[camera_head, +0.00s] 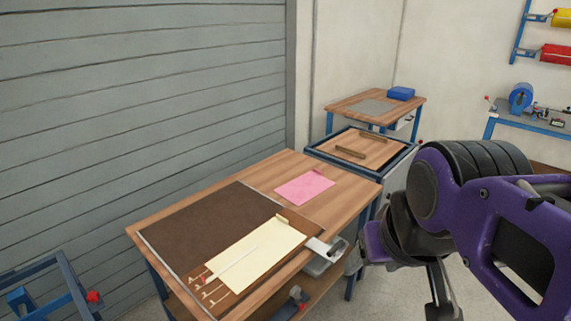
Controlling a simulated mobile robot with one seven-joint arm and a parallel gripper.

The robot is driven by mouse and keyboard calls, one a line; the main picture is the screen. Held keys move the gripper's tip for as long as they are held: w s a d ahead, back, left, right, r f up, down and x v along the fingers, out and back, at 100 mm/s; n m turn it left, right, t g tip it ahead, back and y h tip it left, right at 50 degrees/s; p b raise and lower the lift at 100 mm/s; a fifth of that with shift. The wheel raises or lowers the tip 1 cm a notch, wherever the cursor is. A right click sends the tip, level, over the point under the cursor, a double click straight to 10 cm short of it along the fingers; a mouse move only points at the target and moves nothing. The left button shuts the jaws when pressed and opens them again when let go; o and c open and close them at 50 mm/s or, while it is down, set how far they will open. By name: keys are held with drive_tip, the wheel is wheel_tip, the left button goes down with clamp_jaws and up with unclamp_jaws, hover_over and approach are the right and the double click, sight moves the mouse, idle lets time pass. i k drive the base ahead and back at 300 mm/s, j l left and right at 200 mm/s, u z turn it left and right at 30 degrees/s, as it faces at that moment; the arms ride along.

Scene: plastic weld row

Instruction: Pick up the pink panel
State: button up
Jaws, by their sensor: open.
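The pink panel (305,187) lies flat on the wooden bench (260,172), towards its far right end. My gripper (441,300) hangs at the lower right, partly cut off by the bottom edge of the picture. It is open, and nothing shows between its fingers. It is to the right of the bench, apart from the panel. My purple arm fills the right side of the view.
A brown mat (200,228) and a cream sheet (247,255) cover the near part of the bench. A grey tool (325,255) sits at its right edge. A wooden-topped cart (340,143) stands just behind. Bare wood surrounds the panel.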

sight(299, 190)
drive_tip(key=i+l+z, duration=0.1)
drive_tip(key=i+l, duration=0.95)
